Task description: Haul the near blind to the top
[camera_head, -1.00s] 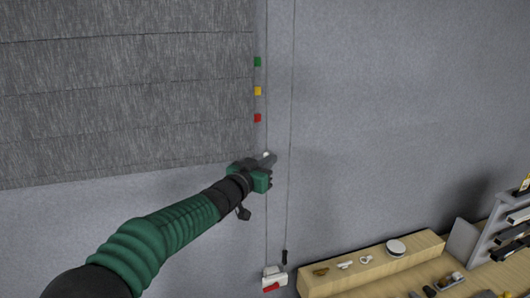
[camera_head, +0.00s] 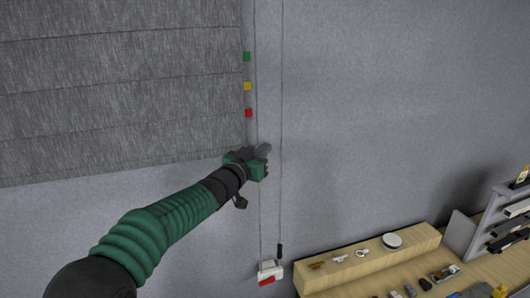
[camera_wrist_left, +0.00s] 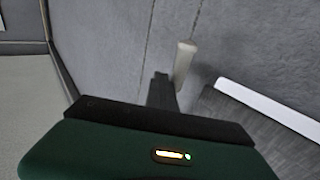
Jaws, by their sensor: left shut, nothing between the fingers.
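The near blind (camera_head: 110,90) is grey fabric hanging at the upper left of the head view, its lower edge just left of my gripper. Two thin cords hang beside it: a left cord (camera_head: 259,215) and a right cord (camera_head: 281,190) with a dark end piece (camera_head: 279,250). My left gripper (camera_head: 264,151) is shut and empty, close to the left cord, below the colour marks. In the left wrist view, its dark fingertips (camera_wrist_left: 161,88) are beside a pale knob (camera_wrist_left: 184,62) on a cord; contact cannot be told. My right gripper is not in view.
Green (camera_head: 247,56), yellow (camera_head: 247,86) and red (camera_head: 248,113) marks line the blind's edge. A white-and-red piece (camera_head: 268,272) is at the cords' bottom. A wooden shelf (camera_head: 345,278) with small items is at lower right. The wall right of the cords is clear.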

